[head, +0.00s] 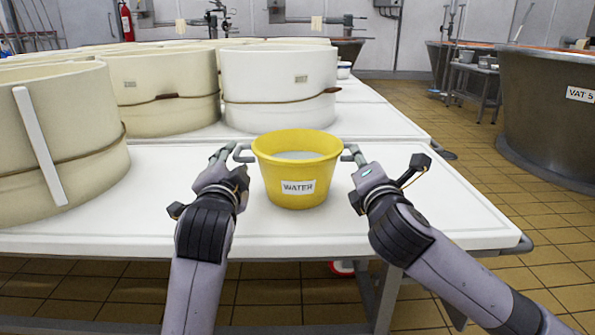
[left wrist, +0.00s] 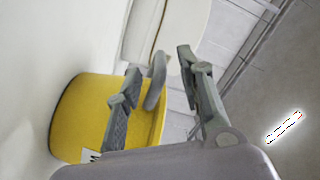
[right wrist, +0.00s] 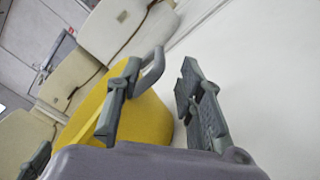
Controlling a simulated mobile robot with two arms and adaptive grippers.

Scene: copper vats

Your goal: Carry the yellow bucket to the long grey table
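The yellow bucket (head: 297,172), labelled WATER, stands upright on a white table, with pale contents inside and a grey handle on each side. My left gripper (head: 226,153) is at its left handle. In the left wrist view that handle (left wrist: 157,82) lies between the parted fingers. My right gripper (head: 351,153) is at the right handle. In the right wrist view that handle (right wrist: 152,68) shows between parted fingers. Neither gripper is visibly clamped. A grey metal table (head: 478,69) stands at the back right, with small containers on it; I cannot tell its full length.
The white table (head: 450,215) carries several cream moulds (head: 278,90) behind and left of the bucket. A large vat (head: 545,115), labelled VAT 5, stands at the right. Tiled floor (head: 415,100) is clear between the white table and the vats. A red extinguisher (head: 127,22) hangs at the back.

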